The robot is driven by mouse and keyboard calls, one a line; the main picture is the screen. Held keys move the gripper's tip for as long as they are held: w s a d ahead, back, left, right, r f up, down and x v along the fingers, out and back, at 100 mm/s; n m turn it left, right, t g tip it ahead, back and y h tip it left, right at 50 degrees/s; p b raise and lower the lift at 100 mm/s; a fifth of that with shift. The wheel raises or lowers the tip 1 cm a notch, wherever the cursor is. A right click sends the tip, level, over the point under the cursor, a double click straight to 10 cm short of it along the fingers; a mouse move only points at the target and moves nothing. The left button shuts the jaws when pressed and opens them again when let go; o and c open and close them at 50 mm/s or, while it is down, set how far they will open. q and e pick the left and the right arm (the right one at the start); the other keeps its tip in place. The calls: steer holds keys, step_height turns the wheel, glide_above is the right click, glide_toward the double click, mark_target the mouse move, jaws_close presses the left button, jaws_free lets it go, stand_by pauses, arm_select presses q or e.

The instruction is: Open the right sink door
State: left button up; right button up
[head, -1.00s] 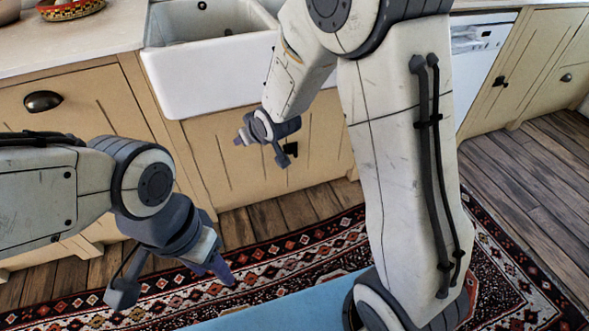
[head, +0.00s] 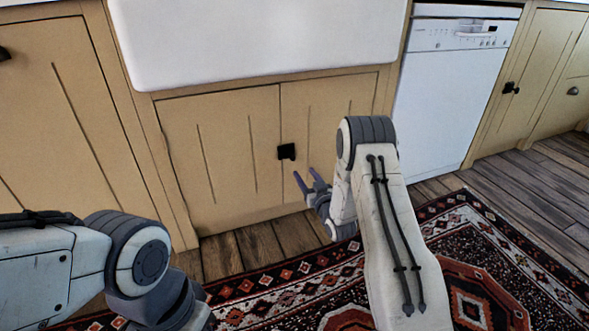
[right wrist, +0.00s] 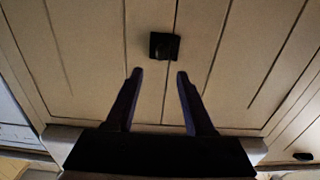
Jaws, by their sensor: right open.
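The right sink door (head: 345,100) is a cream panel under the white sink, closed against the left sink door (head: 220,150). Its dark square knob (head: 286,151) sits beside the seam between the doors. My right gripper (head: 305,172) is open and empty, just below and slightly right of the knob in the head view. In the right wrist view the knob (right wrist: 164,46) lies beyond the open fingertips (right wrist: 160,73), roughly in line with the gap between them, and no finger touches it. My left arm shows at lower left; its fingers are out of the picture.
A white sink (head: 260,45) overhangs the doors. A white dishwasher (head: 455,90) stands to their right, a cream cabinet (head: 50,110) to their left. A patterned rug (head: 490,250) lies on the wooden floor in front.

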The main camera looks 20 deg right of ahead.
mark_target(293, 158)
steer(key=w+b, duration=0.5)
steer(key=w, duration=0.4)
steer(key=shift+w+a, duration=0.2)
steer(key=shift+w, duration=0.4)
jaws_close()
stand_by(0.8)
